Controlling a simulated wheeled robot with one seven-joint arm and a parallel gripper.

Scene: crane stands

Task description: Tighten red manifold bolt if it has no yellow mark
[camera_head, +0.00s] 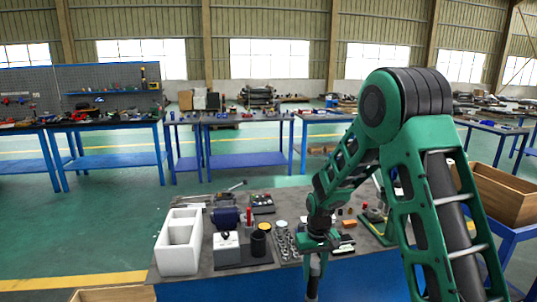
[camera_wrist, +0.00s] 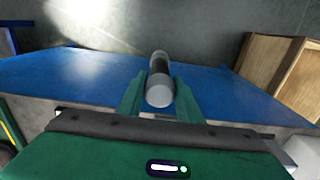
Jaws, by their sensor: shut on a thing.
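My gripper (camera_head: 314,258) hangs in front of the near edge of the workbench (camera_head: 200,275), pointing down. It is shut on a grey cylindrical tool with a black band (camera_wrist: 160,68), which stands out between the two green fingers in the wrist view. The tool's lower end also shows below the gripper in the head view. Small red pieces (camera_head: 364,206) lie on the right part of the bench, beside the arm. I cannot tell whether one is the red manifold bolt. No yellow mark can be made out on them. My arm hides part of the bench.
A white divided bin (camera_head: 180,242), a dark cup (camera_head: 258,243), a red cylinder (camera_head: 249,217) and several metal sockets (camera_head: 284,243) stand on the bench. A green-based fixture (camera_head: 376,228) is near my arm. A wooden crate (camera_head: 500,195) is at right. Floor beyond the bench is open.

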